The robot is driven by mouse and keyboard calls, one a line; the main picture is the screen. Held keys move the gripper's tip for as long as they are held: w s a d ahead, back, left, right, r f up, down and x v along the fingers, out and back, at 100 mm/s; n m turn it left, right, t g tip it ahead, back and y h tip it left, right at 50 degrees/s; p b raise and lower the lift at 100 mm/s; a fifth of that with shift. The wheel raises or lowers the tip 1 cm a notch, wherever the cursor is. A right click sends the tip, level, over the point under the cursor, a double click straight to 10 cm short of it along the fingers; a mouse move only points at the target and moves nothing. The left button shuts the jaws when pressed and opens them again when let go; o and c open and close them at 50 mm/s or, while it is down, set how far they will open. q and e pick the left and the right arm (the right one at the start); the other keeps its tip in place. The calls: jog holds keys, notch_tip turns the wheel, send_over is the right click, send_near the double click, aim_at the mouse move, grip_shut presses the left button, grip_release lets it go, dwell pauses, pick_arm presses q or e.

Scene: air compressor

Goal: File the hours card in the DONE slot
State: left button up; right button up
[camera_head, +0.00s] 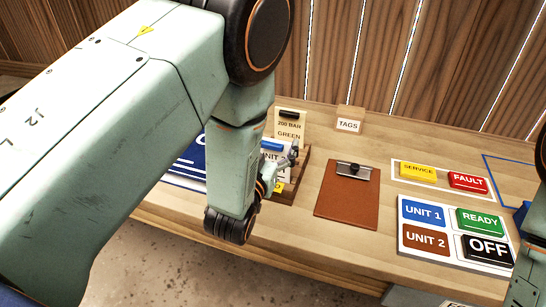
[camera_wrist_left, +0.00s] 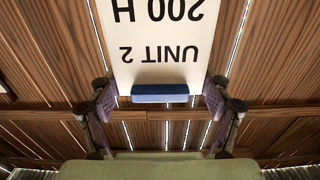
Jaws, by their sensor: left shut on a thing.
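The white hours card (camera_wrist_left: 160,45) reads UNIT 2 and 200 H upside down in the left wrist view. Its blue grip strip (camera_wrist_left: 160,93) lies between my left fingers. In the head view the card (camera_head: 271,158) shows only in part, with the rest behind my arm. My left gripper (camera_head: 288,163) is shut on the card, its pads at the card's two sides in the wrist view. The card is over or in a brown wooden holder (camera_head: 301,172); I cannot tell if it touches. No DONE label is readable. My right gripper is out of view.
A 200 BAR GREEN card (camera_head: 290,125) stands behind the hours card. A TAGS block (camera_head: 349,122), a brown clipboard (camera_head: 346,203) and label boards (camera_head: 455,230) lie to the right. A blue board (camera_head: 190,158) is partly hidden behind my left arm.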

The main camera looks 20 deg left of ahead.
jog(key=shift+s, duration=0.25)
pick_arm(q)
notch_tip(320, 180, up, 10)
jog(key=p, duration=0.9)
jog(key=shift+r, duration=0.1)
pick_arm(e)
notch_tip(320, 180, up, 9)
pick_arm(q)
jog(key=shift+f, duration=0.2)
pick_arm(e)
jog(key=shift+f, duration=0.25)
pick_arm(q)
notch_tip(320, 180, down, 10)
jog(key=b, duration=0.9)
jog(key=shift+s, duration=0.35)
jog(key=shift+c, duration=0.7)
jog(key=shift+s, duration=0.1)
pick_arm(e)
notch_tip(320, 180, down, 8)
